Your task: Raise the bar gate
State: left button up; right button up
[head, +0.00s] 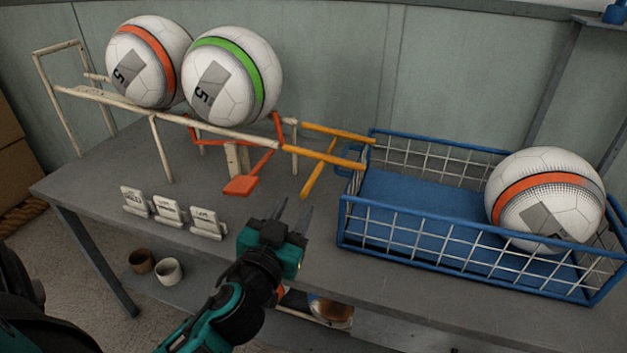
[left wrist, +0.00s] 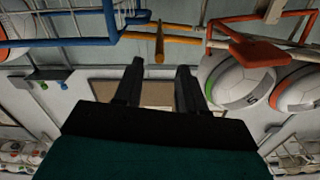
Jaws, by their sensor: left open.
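A red-orange bar frame with a flat paddle (head: 241,185) sits at the right end of the pale ball rack; the paddle also shows in the left wrist view (left wrist: 262,50). Yellow-orange bars (head: 335,154) run from the rack's end to the blue basket, one slanting down toward the bench; they also show in the left wrist view (left wrist: 160,44). I cannot tell which of these is the bar gate. My left gripper (head: 292,205) is open and empty, in front of and below these bars, with its fingers pointing toward them. My right gripper is not in view.
An orange-striped ball (head: 148,62) and a green-striped ball (head: 231,76) rest on the rack (head: 98,97). Another orange-striped ball (head: 546,200) is in the blue wire basket (head: 400,234). Small white signs (head: 169,211) stand at the bench's front left. Cups (head: 168,271) sit below.

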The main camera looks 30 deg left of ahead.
aim_at(311, 180)
pick_arm(q)
jog(key=p+x, duration=0.1)
jog(key=x, duration=0.8)
jog(key=shift+w, duration=0.15)
jog(key=shift+c, duration=0.4)
grip_shut()
